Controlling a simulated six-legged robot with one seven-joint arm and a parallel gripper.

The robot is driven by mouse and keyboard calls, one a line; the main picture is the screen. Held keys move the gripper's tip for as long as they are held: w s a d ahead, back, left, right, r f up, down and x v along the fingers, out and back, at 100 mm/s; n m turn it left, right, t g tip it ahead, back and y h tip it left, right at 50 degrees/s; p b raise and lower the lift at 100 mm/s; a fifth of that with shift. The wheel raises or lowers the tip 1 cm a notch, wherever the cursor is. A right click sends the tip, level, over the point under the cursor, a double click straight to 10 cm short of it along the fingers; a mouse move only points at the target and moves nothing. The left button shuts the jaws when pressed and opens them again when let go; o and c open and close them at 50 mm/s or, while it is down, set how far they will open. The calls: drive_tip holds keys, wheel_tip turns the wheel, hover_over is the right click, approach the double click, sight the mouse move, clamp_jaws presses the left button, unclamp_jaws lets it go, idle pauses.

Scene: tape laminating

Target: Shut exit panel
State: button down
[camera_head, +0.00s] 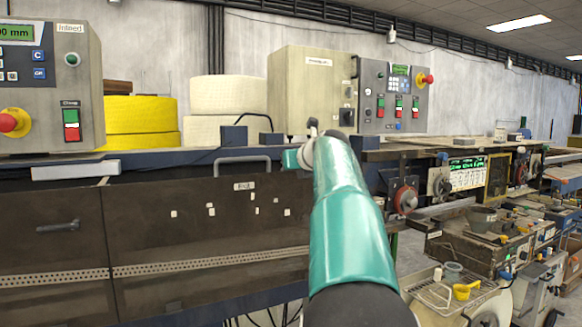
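The exit panel (200,235) is a wide dark brown panel on the front of the machine, with a small white label near its top right. A grey bar handle (242,160) stands up at its top edge. Whether the panel is fully shut or slightly ajar cannot be told. My teal arm reaches forward across the panel's right end. The end of the arm, with my gripper (300,157), is just right of the handle, apparently apart from it. Its fingers are hidden or too small to make out.
A second brown panel (55,265) with a dark handle adjoins on the left. Control boxes (45,90) and a cream cabinet (305,90) stand above, with yellow rolls (138,120) and white rolls (225,95) between. Machines with knobs (405,198) and a cluttered cart (455,295) crowd the right.

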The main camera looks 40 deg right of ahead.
drive_tip(key=shift+s, duration=0.1)
idle(0.8)
drive_tip(key=s+a+r, duration=0.1)
drive_tip(key=s+r, duration=0.4)
drive_tip(key=r, duration=0.4)
drive_tip(key=shift+s+a+r, duration=0.3)
drive_tip(key=shift+r, duration=0.05)
